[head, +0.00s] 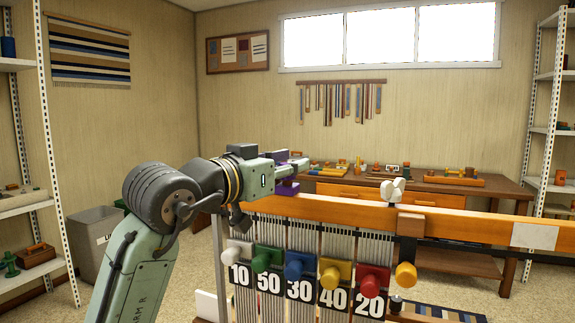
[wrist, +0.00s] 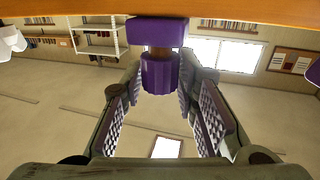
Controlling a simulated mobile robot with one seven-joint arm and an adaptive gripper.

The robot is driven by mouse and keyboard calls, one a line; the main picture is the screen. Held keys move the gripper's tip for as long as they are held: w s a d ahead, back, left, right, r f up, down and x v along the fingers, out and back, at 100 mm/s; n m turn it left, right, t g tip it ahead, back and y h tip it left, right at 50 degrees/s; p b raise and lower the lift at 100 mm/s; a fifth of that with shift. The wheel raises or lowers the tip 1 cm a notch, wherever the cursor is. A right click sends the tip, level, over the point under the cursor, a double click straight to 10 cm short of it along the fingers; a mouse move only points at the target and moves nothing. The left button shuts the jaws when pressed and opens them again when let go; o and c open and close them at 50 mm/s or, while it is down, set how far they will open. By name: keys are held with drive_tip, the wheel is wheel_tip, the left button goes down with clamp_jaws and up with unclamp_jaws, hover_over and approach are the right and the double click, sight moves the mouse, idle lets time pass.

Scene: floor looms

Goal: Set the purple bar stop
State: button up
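The purple bar stop (wrist: 160,72) shows in the wrist view as a rounded knob below a wider block, against the orange wooden bar (wrist: 240,10). In the head view its purple part (head: 288,188) shows at the bar's left end, partly hidden by my gripper. My gripper (wrist: 160,88) reaches it from the left in the head view. Its two fingers stand apart, one on each side of the knob, with the knob's end between the fingertips. The fingers look open, with a narrow gap at the left; contact at the right is unclear.
Numbered white, green, blue, yellow and red knobs (head: 295,265) hang below the bar (head: 345,210). A white wing-shaped knob (head: 393,190) sits on top of the bar. A workbench (head: 480,195) stands behind, shelves (head: 35,150) at the left, and a grey bin (head: 95,240) beside them.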

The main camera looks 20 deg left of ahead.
clamp_jaws()
idle(0.4)
drive_tip(key=b, duration=0.1)
hover_over(350, 201)
idle(0.4)
drive_tip(key=shift+o, duration=1.8)
unclamp_jaws()
drive_tip(key=shift+d, duration=0.2)
drive_tip(key=shift+o, duration=0.6)
drive_tip(key=shift+a, duration=0.1)
drive_tip(key=shift+a, duration=0.1)
